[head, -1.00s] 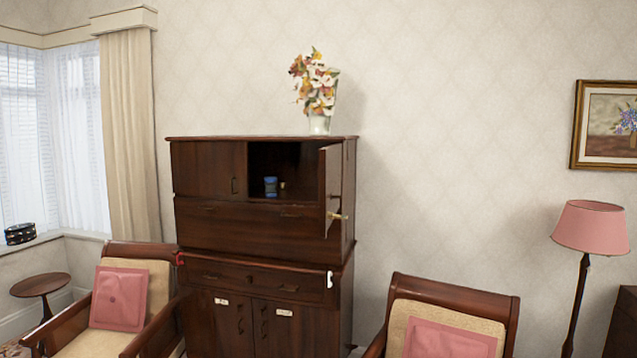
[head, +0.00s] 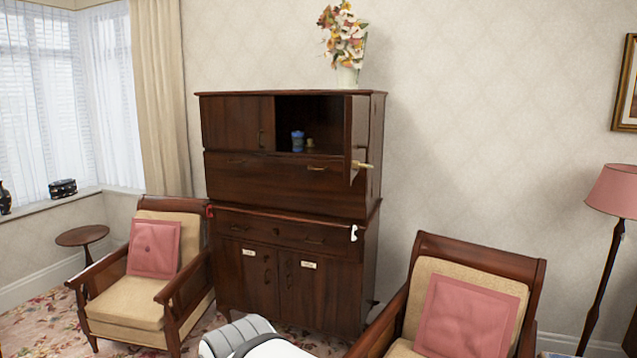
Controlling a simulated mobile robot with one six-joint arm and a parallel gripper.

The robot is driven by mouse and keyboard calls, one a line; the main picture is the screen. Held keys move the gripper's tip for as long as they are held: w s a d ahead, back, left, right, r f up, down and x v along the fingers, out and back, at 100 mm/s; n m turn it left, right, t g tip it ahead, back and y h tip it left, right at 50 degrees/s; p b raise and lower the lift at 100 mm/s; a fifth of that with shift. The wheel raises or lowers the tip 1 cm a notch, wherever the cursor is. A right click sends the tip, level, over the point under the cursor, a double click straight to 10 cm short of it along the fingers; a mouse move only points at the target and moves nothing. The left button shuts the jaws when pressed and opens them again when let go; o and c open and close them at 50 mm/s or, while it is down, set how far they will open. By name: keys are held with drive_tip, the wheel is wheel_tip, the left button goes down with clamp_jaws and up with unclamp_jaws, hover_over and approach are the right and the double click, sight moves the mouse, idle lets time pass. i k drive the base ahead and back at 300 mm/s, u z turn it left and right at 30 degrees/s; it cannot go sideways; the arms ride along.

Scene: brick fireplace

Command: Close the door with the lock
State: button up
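A dark wooden cabinet (head: 290,185) stands against the wall. Its upper right door (head: 359,130) stands open, swung out toward me and seen nearly edge-on. A brass-coloured lever handle or lock (head: 362,165) sits low on that door. The open compartment (head: 325,108) holds a blue container (head: 297,140) and a small brownish item (head: 310,143). The upper left door (head: 236,123) is shut. Grey and white parts of my own body show at the bottom edge, well below and in front of the cabinet. My gripper cannot be made out in this view.
An armchair with a pink cushion (head: 153,248) stands left of the cabinet, and another armchair (head: 460,270) stands at the front right. A vase of flowers (head: 347,74) stands on the cabinet top. A pink-shaded lamp (head: 612,190) is at the far right.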

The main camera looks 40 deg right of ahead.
sight(356, 121)
drive_tip(key=k, duration=1.2)
drive_tip(key=z, duration=0.5)
drive_tip(key=i, duration=1.15)
drive_tip(key=z, duration=0.5)
drive_tip(key=i, duration=1)
drive_tip(key=u, duration=0.15)
